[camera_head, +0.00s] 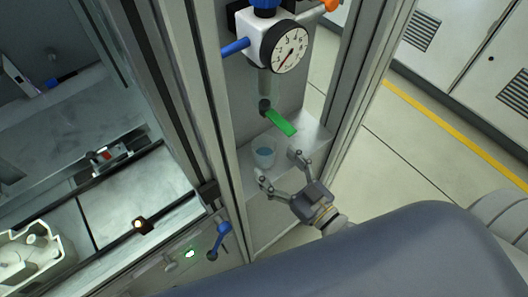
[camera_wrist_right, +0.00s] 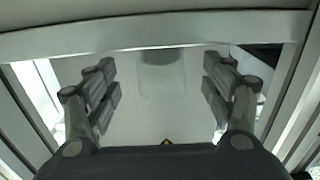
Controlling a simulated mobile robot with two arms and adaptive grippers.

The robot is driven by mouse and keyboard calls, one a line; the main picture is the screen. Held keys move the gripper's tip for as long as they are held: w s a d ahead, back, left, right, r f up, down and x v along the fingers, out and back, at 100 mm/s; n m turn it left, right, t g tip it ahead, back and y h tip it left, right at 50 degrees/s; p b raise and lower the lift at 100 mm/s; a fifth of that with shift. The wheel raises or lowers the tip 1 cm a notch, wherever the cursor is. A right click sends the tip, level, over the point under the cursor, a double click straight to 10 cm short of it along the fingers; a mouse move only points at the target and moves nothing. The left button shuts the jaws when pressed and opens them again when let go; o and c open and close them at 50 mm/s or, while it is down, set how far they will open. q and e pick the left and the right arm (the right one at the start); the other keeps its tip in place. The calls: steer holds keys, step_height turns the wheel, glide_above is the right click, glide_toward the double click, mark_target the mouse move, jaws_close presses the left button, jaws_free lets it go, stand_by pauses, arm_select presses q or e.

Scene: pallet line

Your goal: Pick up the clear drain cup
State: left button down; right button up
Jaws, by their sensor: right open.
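The clear drain cup (camera_head: 264,158) stands upright on a small grey metal shelf (camera_head: 312,136) under the green lever, with some bluish liquid or tint inside. My right gripper (camera_head: 278,169) is open, its two fingers spread on the near right side of the cup, not closed on it. In the right wrist view the cup (camera_wrist_right: 162,72) shows faintly between and beyond the open fingers (camera_wrist_right: 160,90). My left gripper is not in view.
A green valve lever (camera_head: 281,122) hangs just above the cup, below a round gauge (camera_head: 290,50) with blue and orange fittings. Frame posts (camera_head: 360,90) stand on both sides. A blue-handled valve (camera_head: 219,236) is at lower left.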

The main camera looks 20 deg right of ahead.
mark_target(272, 159)
steer(key=shift+r+p+x, duration=0.15)
steer(key=shift+p+x, duration=0.15)
steer(key=shift+x, duration=1.05)
steer(key=shift+r+p+x, duration=0.15)
steer(key=shift+p+x, duration=0.15)
steer(key=shift+x, duration=1.05)
steer(key=c, duration=1.1)
